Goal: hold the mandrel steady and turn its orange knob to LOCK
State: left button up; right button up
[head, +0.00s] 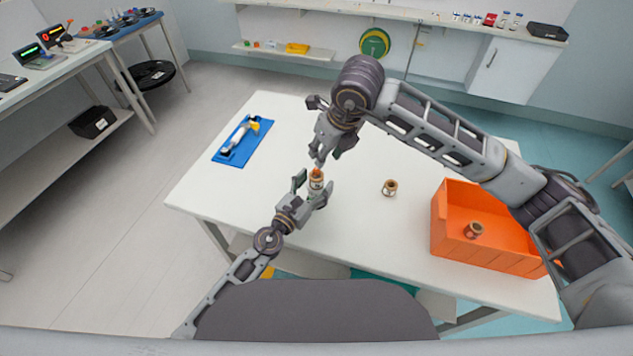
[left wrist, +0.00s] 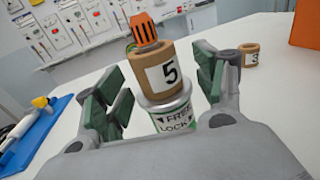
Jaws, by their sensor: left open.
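The mandrel (left wrist: 172,110) stands upright on the white table, with a silver body and a green-white label reading FREE and LOCK with arrows. A brown spool marked 5 (left wrist: 165,70) sits on it, with the ribbed orange knob (left wrist: 145,30) on top; the knob also shows in the head view (head: 316,173). My left gripper (head: 314,186) is open, its green-padded fingers on either side of the mandrel and spool; gaps show in the left wrist view (left wrist: 160,88). My right gripper (head: 323,156) points down just above the knob; whether its fingers touch the knob or are closed is unclear.
A brown spool (head: 390,187), marked 3 in the left wrist view (left wrist: 250,55), stands to the right. An orange bin (head: 450,235) at the table's right holds another spool (head: 474,230). A blue tray (head: 228,155) with a white-and-yellow tool lies at left. Table between is clear.

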pick_arm(q)
jog(key=shift+w+d, duration=0.25)
jog(key=shift+w, duration=0.15)
jog(key=shift+c, duration=0.4)
